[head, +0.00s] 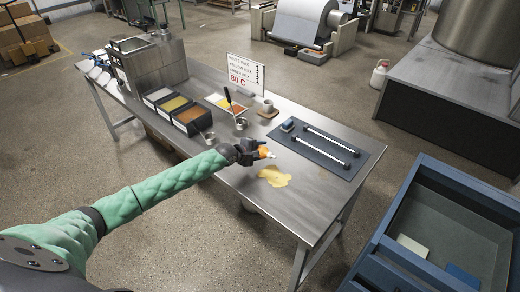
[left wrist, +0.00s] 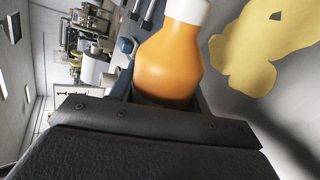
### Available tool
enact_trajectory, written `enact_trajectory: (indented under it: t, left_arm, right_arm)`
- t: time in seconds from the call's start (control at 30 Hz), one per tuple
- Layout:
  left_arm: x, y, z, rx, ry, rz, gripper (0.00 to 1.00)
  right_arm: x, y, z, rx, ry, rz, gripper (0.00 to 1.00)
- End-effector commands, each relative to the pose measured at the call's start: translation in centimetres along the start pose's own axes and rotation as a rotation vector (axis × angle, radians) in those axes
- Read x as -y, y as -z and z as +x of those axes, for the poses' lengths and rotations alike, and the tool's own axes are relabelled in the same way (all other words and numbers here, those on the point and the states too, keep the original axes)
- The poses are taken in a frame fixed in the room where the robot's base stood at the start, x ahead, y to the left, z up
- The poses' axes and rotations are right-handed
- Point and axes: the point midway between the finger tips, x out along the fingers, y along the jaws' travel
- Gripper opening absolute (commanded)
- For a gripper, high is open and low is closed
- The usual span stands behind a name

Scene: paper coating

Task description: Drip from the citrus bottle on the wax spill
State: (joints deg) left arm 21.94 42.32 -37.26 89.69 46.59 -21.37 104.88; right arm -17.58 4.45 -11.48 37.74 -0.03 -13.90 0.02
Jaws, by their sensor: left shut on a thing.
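My left gripper (head: 254,152) is shut on the orange citrus bottle (head: 264,152), which has a white cap. The bottle lies tilted toward horizontal, its cap pointing right, above the metal table. In the left wrist view the orange bottle (left wrist: 170,65) stands out from between the dark jaws. The yellow wax spill (head: 274,177) lies flat on the table just below and right of the bottle's cap. It also shows in the left wrist view (left wrist: 245,60), beside the bottle. No drop is visible. My right gripper is not in view.
Bins of white, yellow and amber wax (head: 192,118) stand on the metal table (head: 235,186), left of a sign reading 80 C (head: 243,74). A small pot (head: 240,124) with a dark handle stands behind the gripper. A dark mat (head: 318,154) with two rods lies right.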

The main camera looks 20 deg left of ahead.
Motion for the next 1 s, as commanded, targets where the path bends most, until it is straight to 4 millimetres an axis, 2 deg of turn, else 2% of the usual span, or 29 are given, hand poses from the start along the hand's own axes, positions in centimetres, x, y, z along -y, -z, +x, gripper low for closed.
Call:
enact_trajectory:
  t: [0.4,0.77,0.9,1.0]
  left_arm:
    - [0.2,0.3,0.1,-0.051,-0.001,0.098,0.14]
    - [0.3,0.5,0.1,-0.119,0.0,0.229,0.14]
    - [0.4,0.6,0.1,-0.166,-0.002,0.324,0.14]
    - [0.3,0.6,0.1,-0.165,-0.001,0.322,0.14]
  right_arm:
    - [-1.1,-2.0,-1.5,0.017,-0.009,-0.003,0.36]
    - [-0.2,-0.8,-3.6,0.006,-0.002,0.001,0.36]
    - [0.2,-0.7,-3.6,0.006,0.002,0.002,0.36]
    - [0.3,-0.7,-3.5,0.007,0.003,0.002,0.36]
